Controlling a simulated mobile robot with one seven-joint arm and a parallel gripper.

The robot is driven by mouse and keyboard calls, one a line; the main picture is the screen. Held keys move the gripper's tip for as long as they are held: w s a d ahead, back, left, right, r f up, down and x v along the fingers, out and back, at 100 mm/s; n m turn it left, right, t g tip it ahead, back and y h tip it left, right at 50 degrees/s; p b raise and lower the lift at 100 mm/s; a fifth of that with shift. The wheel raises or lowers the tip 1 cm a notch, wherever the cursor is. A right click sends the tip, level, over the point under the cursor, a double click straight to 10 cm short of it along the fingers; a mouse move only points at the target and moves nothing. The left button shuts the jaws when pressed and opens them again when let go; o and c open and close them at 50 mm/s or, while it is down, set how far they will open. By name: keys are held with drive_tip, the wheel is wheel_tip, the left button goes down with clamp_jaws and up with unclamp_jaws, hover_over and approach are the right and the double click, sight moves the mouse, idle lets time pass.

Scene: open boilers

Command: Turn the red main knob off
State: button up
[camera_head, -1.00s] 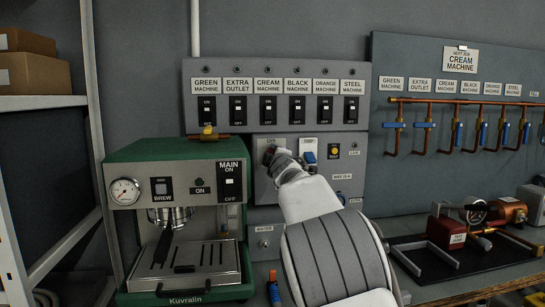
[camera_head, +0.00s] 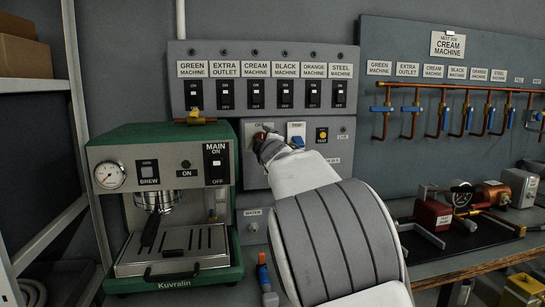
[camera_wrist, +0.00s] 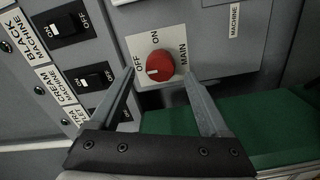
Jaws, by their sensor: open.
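The red main knob (camera_wrist: 160,64) sits on a white plate marked OFF, ON and MAIN in the wrist view. A pale mark shows on the knob's left side, toward OFF. My gripper (camera_wrist: 158,77) is open, with one finger to each side below the knob; gaps show between the fingers and the knob, and I cannot tell the depth. In the head view a bit of the red knob (camera_head: 259,136) shows at the dark end of my gripper (camera_head: 266,147), which hides most of it.
A green coffee machine (camera_head: 170,272) stands left of the knob panel. A row of black switches (camera_head: 254,95) runs above. A blue switch (camera_head: 297,141) and a yellow button (camera_head: 322,134) are right of the knob. Copper pipes (camera_head: 455,87) hang on the right board.

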drive_tip(key=b+v, duration=0.2)
drive_tip(key=v, duration=1.1)
drive_tip(key=shift+s+b, duration=0.15)
drive_tip(key=shift+b, duration=0.25)
drive_tip(key=shift+d, duration=0.15)
drive_tip(key=s+d+f+m+g+h, duration=0.3)
drive_tip(key=s+d+f+m+g, duration=0.2)
drive_tip(key=s+d+f+m, duration=0.65)
drive_tip(key=s+d+f+m+g+h, duration=0.15)
drive_tip(key=s+f, duration=0.25)
drive_tip(key=s, duration=0.5)
drive_tip(key=s+d+f+m+g, duration=0.3)
drive_tip(key=s, duration=0.5)
drive_tip(key=s+d+f+m+g, duration=0.2)
drive_tip(key=s+f, duration=0.2)
drive_tip(key=s, duration=0.5)
wheel_tip(320, 180, up, 23)
drive_tip(key=p, duration=2.3)
drive_tip(key=shift+s+f+h, duration=0.1)
drive_tip(key=shift+f+h, duration=0.1)
drive_tip(key=shift+h, duration=0.05)
